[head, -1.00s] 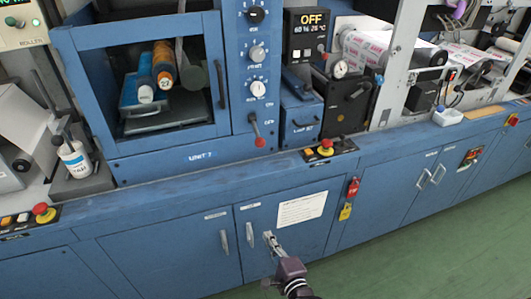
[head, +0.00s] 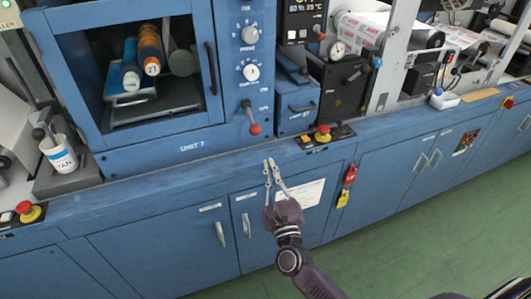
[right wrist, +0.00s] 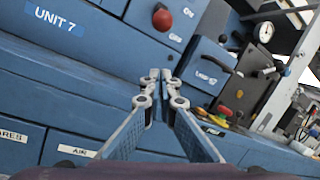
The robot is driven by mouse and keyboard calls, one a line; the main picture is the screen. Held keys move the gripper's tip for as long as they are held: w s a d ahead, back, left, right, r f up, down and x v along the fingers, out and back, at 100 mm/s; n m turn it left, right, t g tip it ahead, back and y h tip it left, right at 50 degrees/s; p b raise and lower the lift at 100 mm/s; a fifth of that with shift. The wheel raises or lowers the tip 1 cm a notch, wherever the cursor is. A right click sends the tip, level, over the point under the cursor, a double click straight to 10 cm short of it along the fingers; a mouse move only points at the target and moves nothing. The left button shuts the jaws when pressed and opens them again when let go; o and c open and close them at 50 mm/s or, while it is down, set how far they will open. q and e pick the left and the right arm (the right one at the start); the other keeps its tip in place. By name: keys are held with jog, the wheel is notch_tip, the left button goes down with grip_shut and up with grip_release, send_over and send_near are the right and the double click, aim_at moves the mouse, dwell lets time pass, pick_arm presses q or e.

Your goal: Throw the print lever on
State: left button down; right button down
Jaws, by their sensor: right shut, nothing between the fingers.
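The print lever (head: 252,118) is a short lever with a red ball knob at the lower right of the blue UNIT 7 panel. Its knob hangs low and tilts slightly right. Its red knob (right wrist: 162,19) also shows at the top of the right wrist view, with small ON/OFF-style labels beside it. My right gripper (head: 271,163) is shut and empty, in front of the cabinet ledge and below the lever, apart from it in the picture. In the right wrist view its fingertips (right wrist: 161,76) come together below the knob. My left gripper is not in view.
A red emergency button (head: 323,130) sits on the ledge right of the lever. A blue drawer box (head: 298,113) stands close right of the lever. Two dials (head: 250,72) are above it. A framed window (head: 150,70) with a handle is to its left.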

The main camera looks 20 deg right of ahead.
aim_at(251, 118)
jog(key=p+x, duration=0.1)
jog(key=x, duration=0.7)
jog(key=shift+w+r+p, duration=0.2)
jog(key=shift+p, duration=0.15)
jog(key=r+p, duration=0.1)
jog(key=s+a+r+p, duration=0.1)
jog(key=r+p, duration=0.1)
jog(key=shift+s+a, duration=0.1)
jog(key=shift+a, duration=0.25)
jog(key=shift+f, duration=0.1)
